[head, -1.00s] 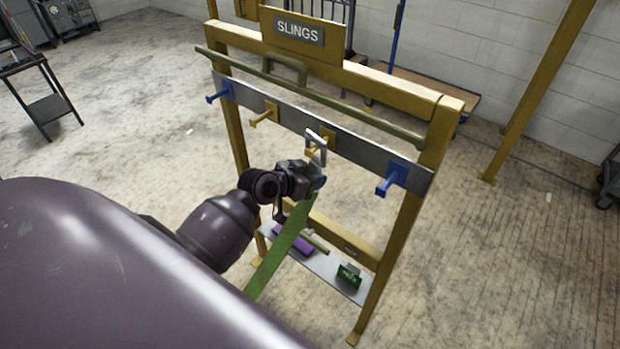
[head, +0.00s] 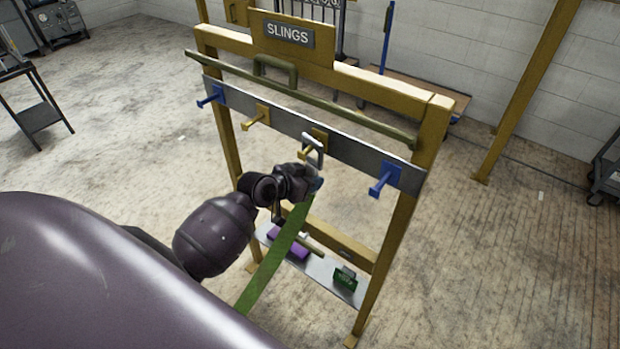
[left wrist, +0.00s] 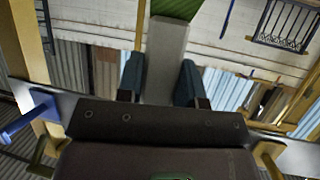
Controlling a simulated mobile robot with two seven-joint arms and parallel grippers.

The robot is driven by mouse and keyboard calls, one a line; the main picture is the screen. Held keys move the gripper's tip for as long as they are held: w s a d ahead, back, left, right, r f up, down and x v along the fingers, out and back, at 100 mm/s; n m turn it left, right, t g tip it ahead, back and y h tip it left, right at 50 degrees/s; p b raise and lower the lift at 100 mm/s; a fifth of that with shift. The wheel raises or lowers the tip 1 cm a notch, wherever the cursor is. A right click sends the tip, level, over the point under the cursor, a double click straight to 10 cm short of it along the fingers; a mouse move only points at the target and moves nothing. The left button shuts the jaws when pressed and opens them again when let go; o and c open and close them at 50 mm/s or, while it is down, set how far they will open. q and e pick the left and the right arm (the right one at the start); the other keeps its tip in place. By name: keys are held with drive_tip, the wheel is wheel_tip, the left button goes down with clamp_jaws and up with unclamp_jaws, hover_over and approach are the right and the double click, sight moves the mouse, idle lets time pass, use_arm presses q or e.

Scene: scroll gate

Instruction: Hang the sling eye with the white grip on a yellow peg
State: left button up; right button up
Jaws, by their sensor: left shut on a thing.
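My left gripper (head: 316,184) is at the rack's middle, below the right-hand yellow peg (head: 319,137). In the left wrist view its two dark fingers (left wrist: 160,82) are shut on the white grip (left wrist: 165,60), with green webbing (left wrist: 175,9) beyond it. In the head view the pale sling eye (head: 313,146) stands above the gripper and overlaps that peg; I cannot tell whether it is around the peg or in front of it. The green sling (head: 272,262) hangs down from the gripper. The other yellow peg (head: 257,116) is bare, further left. My right gripper is not in view.
Blue pegs stick out at the left (head: 211,96) and right (head: 382,182) of the grey rail (head: 357,157). A green bar (head: 335,105) runs above it. A low shelf (head: 318,272) holds a purple item (head: 288,245) and a green item (head: 345,277).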

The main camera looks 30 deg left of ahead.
use_arm(q)
drive_tip(key=o, duration=1.3)
drive_tip(key=shift+o, duration=0.2)
drive_tip(key=shift+f, duration=0.15)
